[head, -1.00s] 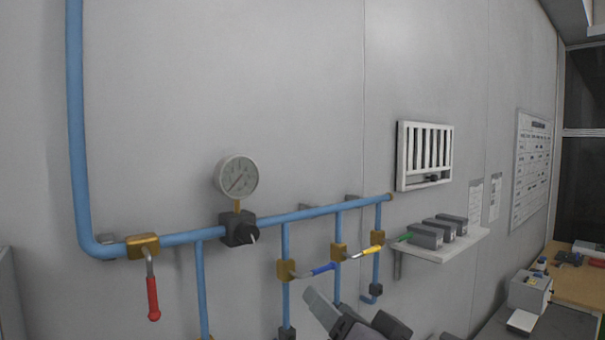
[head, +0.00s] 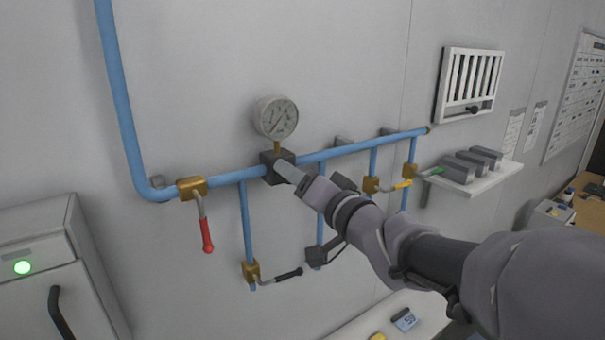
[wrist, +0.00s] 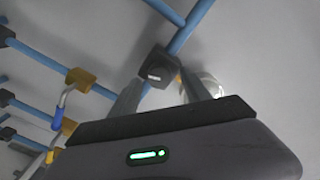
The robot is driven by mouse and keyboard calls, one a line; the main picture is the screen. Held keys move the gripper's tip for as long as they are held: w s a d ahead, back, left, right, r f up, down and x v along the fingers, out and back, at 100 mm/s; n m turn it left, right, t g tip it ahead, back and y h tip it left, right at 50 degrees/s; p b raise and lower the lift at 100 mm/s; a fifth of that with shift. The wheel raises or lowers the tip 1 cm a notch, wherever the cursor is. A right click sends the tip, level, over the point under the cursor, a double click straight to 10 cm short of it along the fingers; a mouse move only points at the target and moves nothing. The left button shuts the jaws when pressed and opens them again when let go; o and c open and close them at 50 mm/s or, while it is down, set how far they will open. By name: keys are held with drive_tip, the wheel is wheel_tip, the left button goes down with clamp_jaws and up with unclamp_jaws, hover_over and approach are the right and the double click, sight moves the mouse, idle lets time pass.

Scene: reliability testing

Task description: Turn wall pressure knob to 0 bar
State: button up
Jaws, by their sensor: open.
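The black pressure knob block (head: 270,163) sits on the blue wall pipe, just under the round pressure gauge (head: 276,117). The gauge needle points to the lower left; its numbers are too small to read. My gripper (head: 292,174) is at the block and covers the knob in the head view. In the wrist view the dark knob (wrist: 154,70) with a white mark lies ahead, between and just beyond the fingertips of my open gripper (wrist: 160,80). Whether the fingers touch it I cannot tell. The gauge is partly hidden behind the right finger there.
A red-handled valve (head: 206,234) hangs left of the knob, and a black-handled valve (head: 288,274) is below. A grey cabinet (head: 45,275) stands at lower left. The wall above the gauge is clear.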

drive_tip(key=shift+w+a, duration=0.25)
drive_tip(key=shift+w, duration=0.05)
clamp_jaws()
